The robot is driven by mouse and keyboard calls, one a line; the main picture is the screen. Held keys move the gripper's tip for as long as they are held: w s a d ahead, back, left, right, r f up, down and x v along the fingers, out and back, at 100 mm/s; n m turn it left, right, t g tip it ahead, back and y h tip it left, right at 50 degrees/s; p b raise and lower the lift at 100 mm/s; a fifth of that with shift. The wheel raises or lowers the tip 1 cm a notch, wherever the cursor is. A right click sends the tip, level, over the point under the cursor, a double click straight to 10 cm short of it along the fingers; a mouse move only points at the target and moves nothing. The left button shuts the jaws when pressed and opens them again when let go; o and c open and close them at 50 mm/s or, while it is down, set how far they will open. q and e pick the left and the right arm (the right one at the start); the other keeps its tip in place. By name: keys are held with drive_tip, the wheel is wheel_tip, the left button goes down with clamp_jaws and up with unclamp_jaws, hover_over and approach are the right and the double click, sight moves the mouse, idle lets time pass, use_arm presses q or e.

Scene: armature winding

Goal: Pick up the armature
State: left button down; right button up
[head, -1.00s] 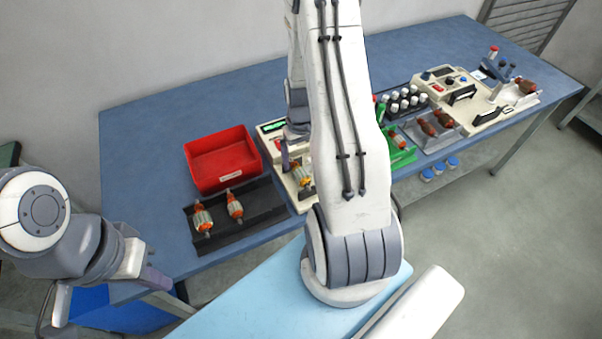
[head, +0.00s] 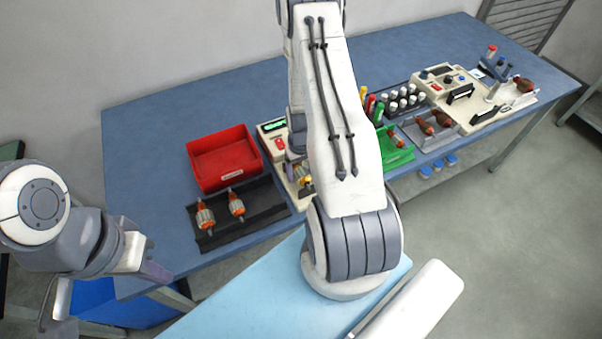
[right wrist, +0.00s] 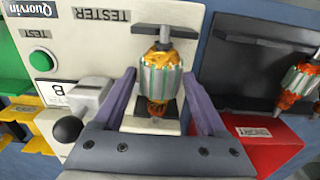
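An armature (right wrist: 161,78) with a grey-green slotted core and orange windings sits in the holder of the tester (right wrist: 109,45). My right gripper (right wrist: 158,78) is open, its purple fingers on either side of the armature with gaps visible. In the head view this armature (head: 302,172) is partly hidden by my right arm. Two more armatures (head: 205,217) (head: 236,204) rest on a black rack (head: 265,207) left of the tester. My left gripper (head: 157,271) hangs off the table's front left edge, away from the armatures; its opening is unclear.
A red bin (head: 223,160) stands behind the black rack. Right of the tester are a green tray (head: 398,152), a grey tray with dark armatures (head: 437,139), white-capped bottles (head: 405,98) and another machine (head: 447,83). The table's back left is clear.

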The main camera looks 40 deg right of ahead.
sight(301, 169)
clamp_jaws()
drive_tip(key=shift+r, duration=0.1)
drive_tip(key=shift+r, duration=0.35)
wheel_tip(301, 169, up, 3)
drive_tip(key=shift+w+b, duration=0.1)
drive_tip(key=shift+b, duration=0.7)
drive_tip(key=s+d+r+b, duration=0.3)
drive_tip(key=s+d+r, duration=0.4)
drive_tip(key=s+d, duration=0.1)
drive_tip(key=shift+d, duration=0.3)
